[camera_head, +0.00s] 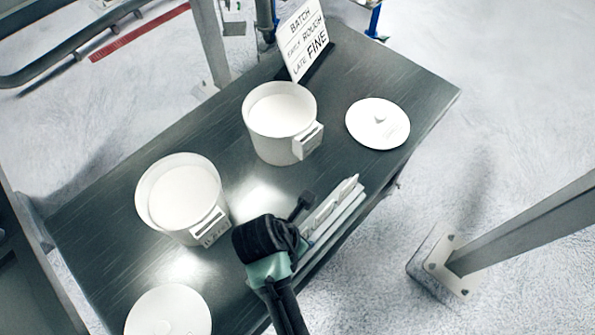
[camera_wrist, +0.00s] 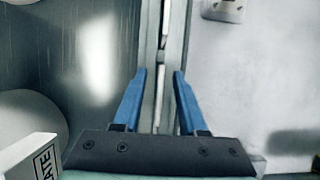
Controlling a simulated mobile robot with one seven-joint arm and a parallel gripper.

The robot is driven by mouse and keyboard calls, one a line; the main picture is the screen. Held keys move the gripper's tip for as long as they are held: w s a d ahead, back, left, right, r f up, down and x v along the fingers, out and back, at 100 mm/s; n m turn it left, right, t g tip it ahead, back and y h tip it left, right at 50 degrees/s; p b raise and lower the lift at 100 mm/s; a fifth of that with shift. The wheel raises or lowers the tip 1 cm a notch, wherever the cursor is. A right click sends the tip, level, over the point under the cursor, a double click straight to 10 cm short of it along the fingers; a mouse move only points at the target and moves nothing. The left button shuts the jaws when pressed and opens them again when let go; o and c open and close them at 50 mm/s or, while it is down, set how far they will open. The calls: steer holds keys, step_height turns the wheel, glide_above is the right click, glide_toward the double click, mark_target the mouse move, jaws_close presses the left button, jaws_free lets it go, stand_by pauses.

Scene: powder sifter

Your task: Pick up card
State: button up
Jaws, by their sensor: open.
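A pale holder (camera_head: 345,215) lies along the right edge of the dark table, with thin white cards (camera_head: 322,213) standing in it. In the wrist view the holder is a narrow strip seen from above, with a thin white card edge (camera_wrist: 160,100) in its slot. My gripper (camera_head: 304,203) is over the near part of the holder and hides some of it. In the wrist view my gripper (camera_wrist: 160,73) has its blue fingers apart, one on each side of the strip. I cannot tell how high the fingertips are above the card.
Two white pots, one on the left (camera_head: 150,200) and one farther back (camera_head: 262,135), stand on the table (camera_head: 400,85). The left pot's front holder carries a lettered label (camera_head: 214,231). Lids lie at right (camera_head: 377,128) and front left (camera_head: 165,318). A lettered sign (camera_head: 303,40) stands behind.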

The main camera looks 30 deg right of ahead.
steer(key=shift+w+d+f, duration=0.1)
steer(key=shift+d+f, duration=0.1)
steer(key=shift+f, duration=0.25)
jaws_close()
steer(key=shift+r, duration=0.15)
